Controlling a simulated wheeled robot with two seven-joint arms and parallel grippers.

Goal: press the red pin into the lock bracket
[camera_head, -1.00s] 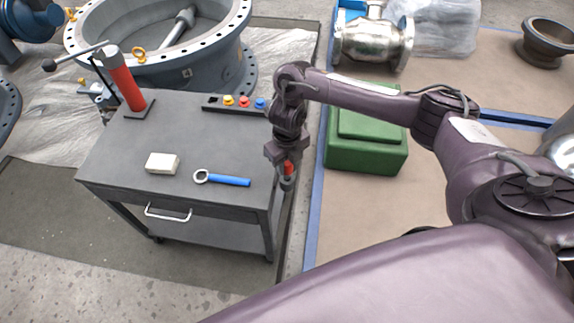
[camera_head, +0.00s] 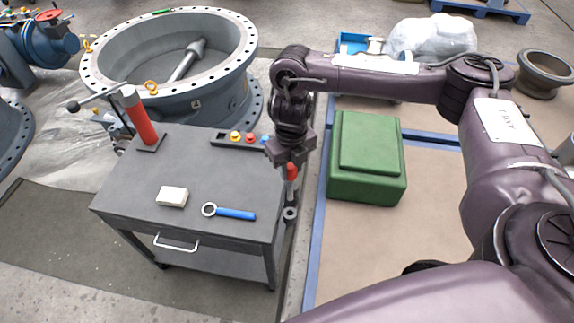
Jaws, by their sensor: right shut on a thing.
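My right gripper (camera_head: 291,164) hangs pointing down just beyond the right edge of the grey cart. It is shut on the red pin (camera_head: 291,172), whose red part shows just below the jaws. A small grey piece with a ring-shaped end (camera_head: 290,213) shows under the pin, beside the cart. I cannot tell whether it is the lock bracket, nor whether the pin touches it. My left gripper is not in view.
The grey cart (camera_head: 200,190) carries a white block (camera_head: 172,196), a blue-handled ring wrench (camera_head: 235,214), a red cylinder (camera_head: 140,122) and a strip with coloured knobs (camera_head: 236,138). A green case (camera_head: 368,160) stands right of the gripper. A large valve body (camera_head: 205,100) stands behind the cart.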

